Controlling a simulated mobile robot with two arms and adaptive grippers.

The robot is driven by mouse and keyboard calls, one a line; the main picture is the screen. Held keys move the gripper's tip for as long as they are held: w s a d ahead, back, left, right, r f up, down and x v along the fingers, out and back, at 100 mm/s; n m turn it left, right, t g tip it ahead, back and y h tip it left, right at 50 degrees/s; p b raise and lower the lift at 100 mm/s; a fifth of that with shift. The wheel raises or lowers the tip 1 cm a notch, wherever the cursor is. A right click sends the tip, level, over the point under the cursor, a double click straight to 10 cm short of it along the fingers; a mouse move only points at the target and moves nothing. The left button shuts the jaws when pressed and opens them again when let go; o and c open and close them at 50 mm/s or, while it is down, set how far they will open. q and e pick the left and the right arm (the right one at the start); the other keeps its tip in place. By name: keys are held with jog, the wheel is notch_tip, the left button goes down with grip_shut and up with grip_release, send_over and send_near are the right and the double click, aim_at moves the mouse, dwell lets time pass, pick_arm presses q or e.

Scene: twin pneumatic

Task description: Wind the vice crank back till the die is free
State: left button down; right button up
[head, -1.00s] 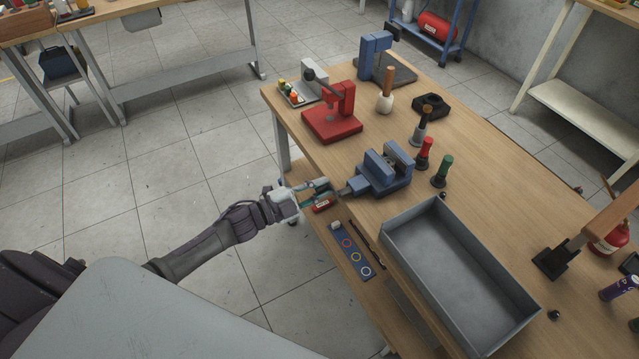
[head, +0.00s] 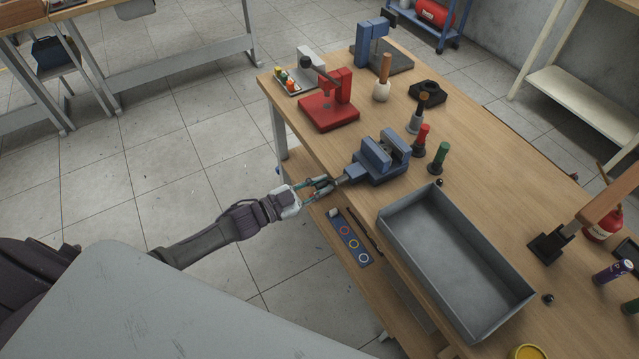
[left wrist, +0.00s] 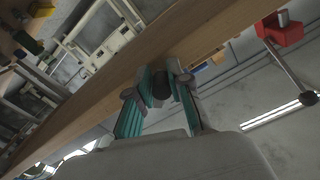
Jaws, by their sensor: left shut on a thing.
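The blue vice (head: 372,165) stands at the table's near left edge, with its screw end pointing left toward my arm. I cannot make out a die between its jaws. My left gripper (head: 325,184) is at the screw end, just past the table edge, and is shut on the vice crank. In the left wrist view, the teal fingers of my left gripper (left wrist: 160,82) sit either side of a dark round end of the crank (left wrist: 161,88). The rest of the crank is hidden by the fingers. My right gripper is not in view.
A grey tray (head: 508,292) lies right of the vice. A red press (head: 330,113) stands behind it. Red (head: 421,138) and green (head: 440,157) handled tools stand close by the vice. A blue strip with rings (head: 349,238) lies on the lower shelf.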

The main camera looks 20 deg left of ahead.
pick_arm(q)
jog(key=shift+w+r, duration=0.2)
jog(key=shift+r, duration=0.05)
jog(key=c, duration=1.1)
grip_release()
jog(key=shift+c, duration=0.2)
jog(key=shift+s+f, duration=0.1)
jog(key=shift+f, duration=0.05)
jog(key=shift+s, duration=0.1)
jog(key=v, duration=1.2)
jog(key=shift+a, duration=0.1)
